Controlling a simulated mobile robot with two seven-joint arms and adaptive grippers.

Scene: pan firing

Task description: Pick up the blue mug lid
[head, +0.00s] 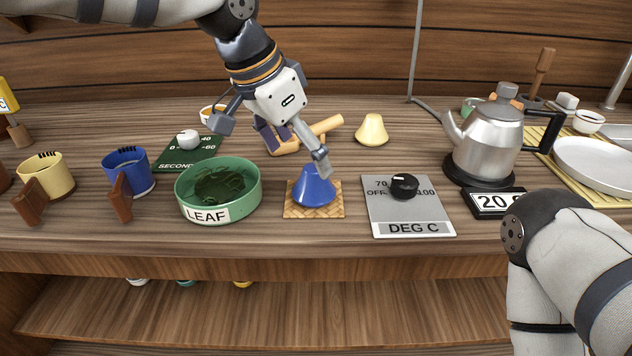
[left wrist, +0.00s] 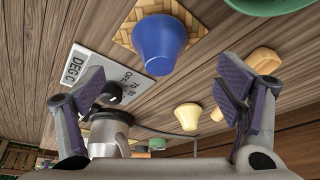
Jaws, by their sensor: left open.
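The blue lid (head: 313,188), a blunt cone, stands on a small woven mat (head: 296,213) in the middle of the counter. In the left wrist view the blue lid (left wrist: 158,45) is at the top centre, beyond the fingers. My left gripper (head: 272,142) is open and empty. It is above and behind the lid, with one finger overlapping the lid's top in the head view; I cannot tell if they touch. The blue mug (head: 128,172) with a brown handle stands at the left. My right gripper is out of view.
A green LEAF bowl (head: 232,176) stands left of the mat, and a grey DEG C panel (head: 412,222) right of it. A yellow cone (head: 372,131) and a wooden scoop (head: 318,131) lie behind. A steel kettle (head: 487,142) stands at right. A yellow mug (head: 52,174) is at left.

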